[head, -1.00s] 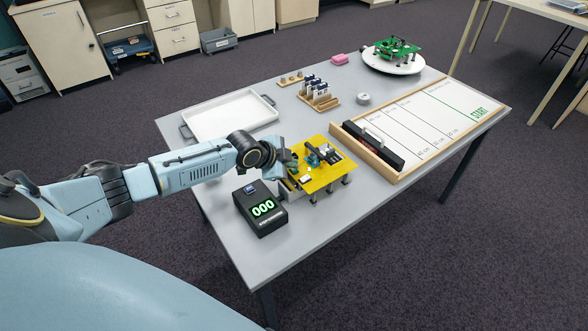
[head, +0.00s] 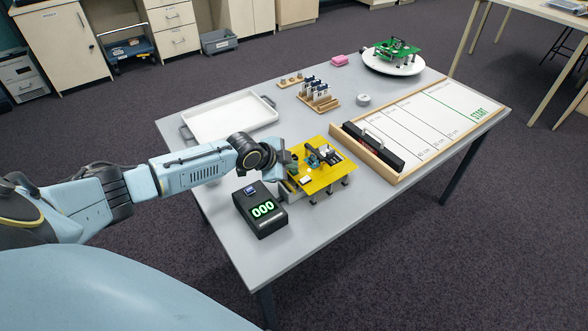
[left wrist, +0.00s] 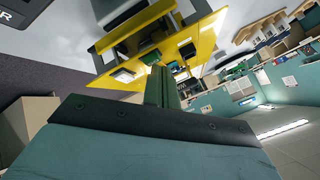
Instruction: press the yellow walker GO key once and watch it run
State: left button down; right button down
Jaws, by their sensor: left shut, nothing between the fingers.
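The yellow walker (head: 318,184) stands on its short legs on the table, left of the ruled board. Its flat yellow deck carries dark parts and a small white piece; I cannot make out which part is the GO key. My left gripper (head: 289,164) is shut and empty at the walker's left rear edge, and my wrist partly covers it. In the left wrist view the closed fingers (left wrist: 160,84) point toward the yellow deck (left wrist: 205,40). I cannot tell whether they touch it. My right gripper is not in view.
A white tray (head: 228,119), a wooden card rack (head: 320,101) and a green walker (head: 397,48) on a white disc stand farther back.

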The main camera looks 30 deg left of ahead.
aim_at(291, 174)
pick_arm(q)
jog(key=shift+r+p, duration=0.35)
jog(key=shift+r, duration=0.25)
notch_tip(291, 174, up, 5)
jog(key=p, duration=0.4)
dwell(0.6)
